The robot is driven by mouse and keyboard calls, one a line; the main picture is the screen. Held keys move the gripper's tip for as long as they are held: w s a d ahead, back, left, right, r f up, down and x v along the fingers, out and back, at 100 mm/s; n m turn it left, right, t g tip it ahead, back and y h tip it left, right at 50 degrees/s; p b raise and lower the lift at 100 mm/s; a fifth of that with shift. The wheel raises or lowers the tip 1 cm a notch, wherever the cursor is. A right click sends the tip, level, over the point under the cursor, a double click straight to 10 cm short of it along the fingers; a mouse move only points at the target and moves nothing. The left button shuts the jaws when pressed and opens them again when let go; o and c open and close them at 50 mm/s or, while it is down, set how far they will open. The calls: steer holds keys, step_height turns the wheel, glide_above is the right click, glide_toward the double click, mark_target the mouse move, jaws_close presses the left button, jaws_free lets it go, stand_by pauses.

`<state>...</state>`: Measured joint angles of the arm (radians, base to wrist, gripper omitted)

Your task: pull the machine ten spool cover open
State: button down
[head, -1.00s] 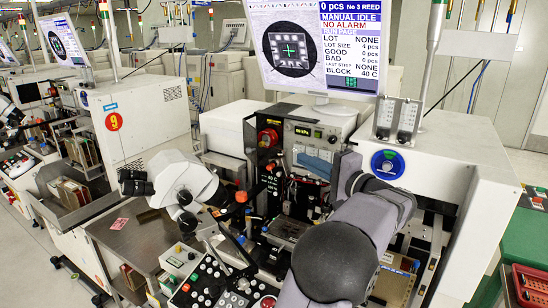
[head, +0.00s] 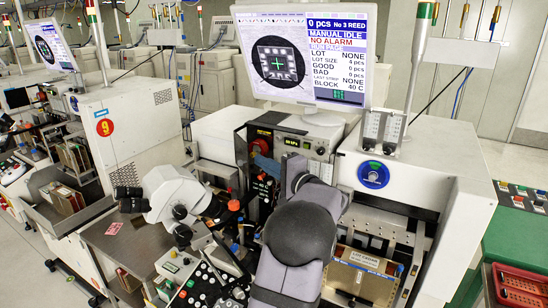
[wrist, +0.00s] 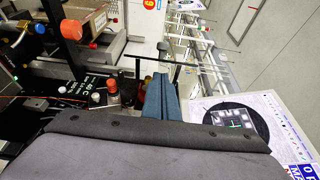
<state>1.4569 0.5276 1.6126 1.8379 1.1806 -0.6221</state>
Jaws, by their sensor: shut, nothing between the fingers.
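The spool cover (head: 262,132) of the near machine appears as a dark, see-through-looking housing around a red spool, left of the small green display. Its exact outline is hard to make out. My gripper (wrist: 160,82) shows in the wrist view as two blue fingers pressed together, with nothing between them. A red and amber part, perhaps the spool, shows just behind and left of the fingertips there; contact cannot be told.
The monitor (head: 305,55) stands above and behind the cover. The microscope (head: 172,192) is at the left, and knobs and control boxes crowd the space below. The white machine body (head: 425,170) with a blue round badge lies to the right. The neighbouring machine nine stands further left.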

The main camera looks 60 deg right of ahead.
steer(key=shift+w+a, duration=0.4)
steer(key=shift+a, duration=0.1)
steer(key=shift+a+f+h+b, duration=0.2)
steer(key=shift+h+b, duration=0.1)
steer(key=shift+b, duration=0.2)
